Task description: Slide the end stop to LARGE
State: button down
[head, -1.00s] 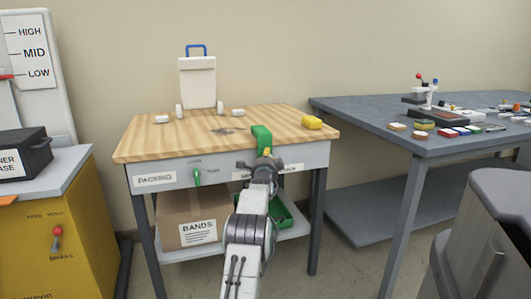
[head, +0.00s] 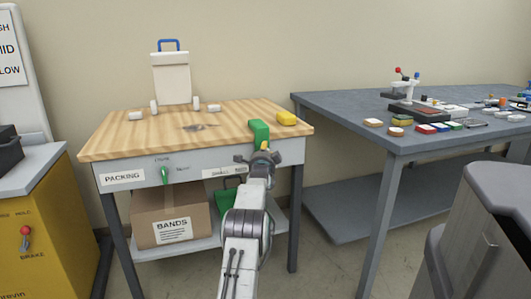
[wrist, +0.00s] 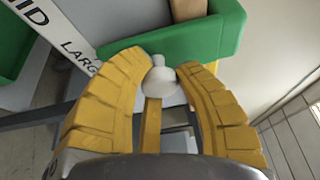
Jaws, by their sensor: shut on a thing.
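The end stop is a green block (head: 259,131) on the front edge of the packing table, towards its right end. In the wrist view its green body (wrist: 190,42) carries a pale rounded knob (wrist: 161,80). My gripper (head: 263,152) is at the stop's front, and its yellow fingers (wrist: 162,72) are closed around the knob. The white scale strip (head: 222,173) shows SMALL and MID left of my gripper. In the wrist view the strip (wrist: 55,32) shows MID, then LARGE beside the stop, with LARGE's end partly hidden by a finger.
A yellow block (head: 286,118) lies on the wooden tabletop (head: 120,140) right of the stop. A BANDS box (head: 160,215) stands below. A grey table (head: 350,110) with small parts stands right.

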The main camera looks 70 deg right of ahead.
jog(key=shift+s+f, duration=0.15)
jog(key=shift+s, duration=0.05)
jog(key=c, duration=1.2)
grip_release()
jog(key=shift+s+d, duration=0.1)
jog(key=shift+d, duration=0.05)
jog(key=shift+o, duration=0.2)
jog(key=shift+a, duration=0.2)
jog(key=v, duration=1.1)
jog(key=shift+a, duration=0.3)
jog(key=shift+s, duration=0.1)
